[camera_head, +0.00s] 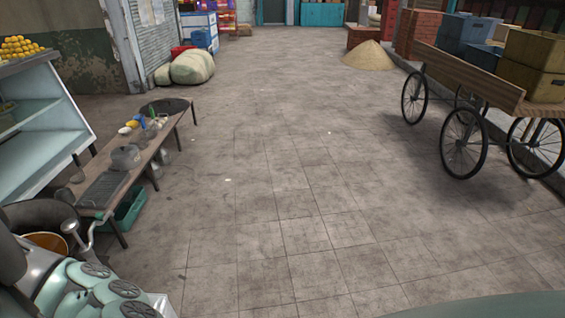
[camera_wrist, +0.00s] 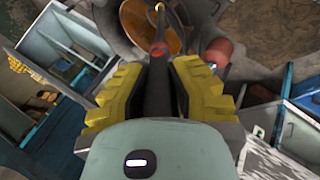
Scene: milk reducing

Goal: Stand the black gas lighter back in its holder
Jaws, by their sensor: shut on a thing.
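In the wrist view my gripper (camera_wrist: 156,88), with yellow ridged pads, is shut on a black stick-like thing with a red band, which looks like the gas lighter (camera_wrist: 157,92). The lighter lies lengthwise between the pads, its far end pointing toward the top of the picture. A reddish-brown cylinder (camera_wrist: 218,52) stands just right of the lighter's far part; I cannot tell whether it is the holder. My gripper and the lighter cannot be made out in the head view.
A wide pan with orange-brown contents (camera_wrist: 150,27) is beyond the lighter; a similar pan (camera_head: 48,243) shows at lower left in the head view. A low bench (camera_head: 146,160) with several kitchen things stands at left. A wooden cart (camera_head: 468,68) is at right. The middle floor is clear.

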